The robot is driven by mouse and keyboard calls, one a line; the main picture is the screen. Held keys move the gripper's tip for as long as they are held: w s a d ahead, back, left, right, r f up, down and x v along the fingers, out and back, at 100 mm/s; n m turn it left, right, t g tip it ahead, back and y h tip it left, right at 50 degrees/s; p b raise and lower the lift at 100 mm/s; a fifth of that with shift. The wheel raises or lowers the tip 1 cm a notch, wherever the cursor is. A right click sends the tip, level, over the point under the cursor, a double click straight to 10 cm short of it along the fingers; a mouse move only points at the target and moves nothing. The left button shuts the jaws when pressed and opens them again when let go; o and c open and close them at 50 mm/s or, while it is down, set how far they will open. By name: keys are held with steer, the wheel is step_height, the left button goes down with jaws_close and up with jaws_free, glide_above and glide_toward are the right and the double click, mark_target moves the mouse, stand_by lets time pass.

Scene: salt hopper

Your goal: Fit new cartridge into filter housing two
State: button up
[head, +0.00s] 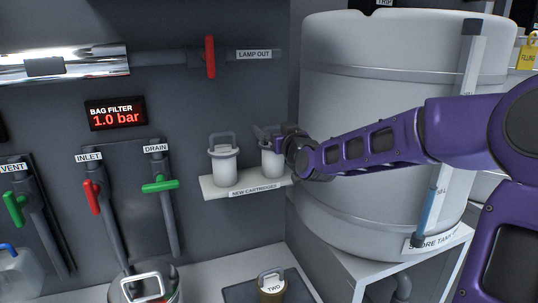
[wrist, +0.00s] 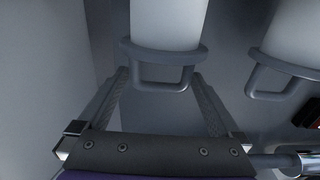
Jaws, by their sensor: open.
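Two white new cartridges with grey collars and loop handles stand upright on a small shelf (head: 250,187) labelled NEW CARTRIDGES. The left cartridge (head: 223,166) is clear of my arm. My gripper (head: 265,132) is at the top of the right cartridge (head: 270,162), partly hiding its handle. In the wrist view my open fingers (wrist: 160,75) lie on either side of that cartridge's handle (wrist: 162,86), with gaps visible. The other cartridge (wrist: 291,45) is at the right there. A brownish round item with a loop handle (head: 271,291), tagged TWO, shows at the bottom edge; its lower part is cut off.
A large white tank (head: 370,90) stands on a white stand right of the shelf. The red INLET (head: 92,197) and green DRAIN (head: 159,185) handles are on the wall at left. A metal-handled lid (head: 143,287) is at the lower left. The gauge (head: 116,113) reads 1.0 bar.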

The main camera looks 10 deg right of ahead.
steer(key=shift+w, duration=0.1)
steer(key=shift+c, duration=0.3)
jaws_close()
